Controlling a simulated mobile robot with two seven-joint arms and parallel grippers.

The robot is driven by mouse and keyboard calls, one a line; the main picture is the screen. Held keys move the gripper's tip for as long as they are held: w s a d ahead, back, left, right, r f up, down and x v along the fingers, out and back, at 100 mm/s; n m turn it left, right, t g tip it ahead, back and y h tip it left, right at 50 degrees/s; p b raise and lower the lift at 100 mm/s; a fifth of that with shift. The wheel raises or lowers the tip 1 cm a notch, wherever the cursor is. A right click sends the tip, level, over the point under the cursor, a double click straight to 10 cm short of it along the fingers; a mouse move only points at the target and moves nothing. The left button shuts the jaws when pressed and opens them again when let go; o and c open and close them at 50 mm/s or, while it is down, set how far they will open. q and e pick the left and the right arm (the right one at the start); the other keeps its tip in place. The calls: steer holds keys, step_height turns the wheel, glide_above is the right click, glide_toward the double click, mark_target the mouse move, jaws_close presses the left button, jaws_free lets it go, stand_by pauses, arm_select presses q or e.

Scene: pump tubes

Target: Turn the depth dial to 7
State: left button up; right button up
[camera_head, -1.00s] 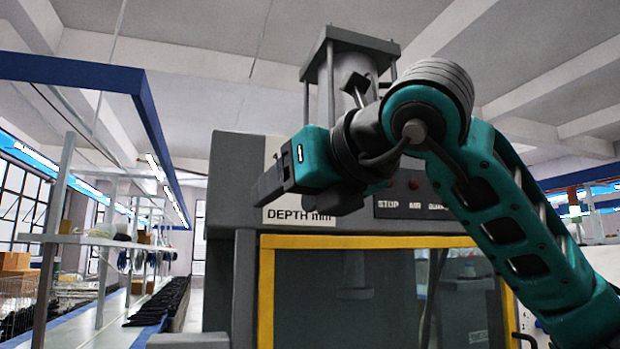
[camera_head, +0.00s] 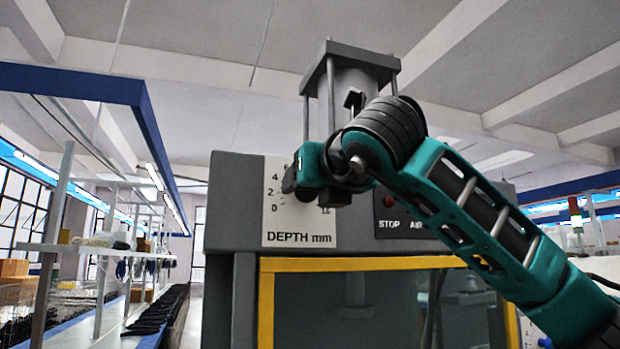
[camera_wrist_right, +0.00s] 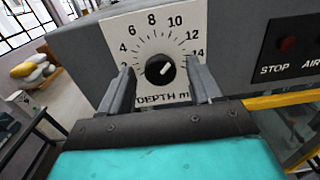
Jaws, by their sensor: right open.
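The depth dial (camera_wrist_right: 160,69) is a round black knob with a light mark, on a white scale plate (camera_wrist_right: 113,34) marked "DEPTH mm". The mark slants between lower left and upper right; I cannot tell which number it points at. In the right wrist view, my right gripper (camera_wrist_right: 160,70) is open, with one finger on each side of the dial. I cannot tell whether the fingers touch it. In the head view, my right gripper (camera_head: 292,182) is in front of the plate (camera_head: 285,238) and hides the dial and the upper right numbers. My left gripper is not in view.
The plate is on a grey machine (camera_head: 232,200) with a yellow-framed window (camera_head: 360,265) below. A STOP button (camera_head: 390,201) is just right of the plate. Shelves and a bench (camera_head: 110,245) stand at the left.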

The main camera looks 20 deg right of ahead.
steer(key=shift+w, duration=0.65)
steer(key=shift+c, duration=0.5)
steer(key=c, duration=0.9)
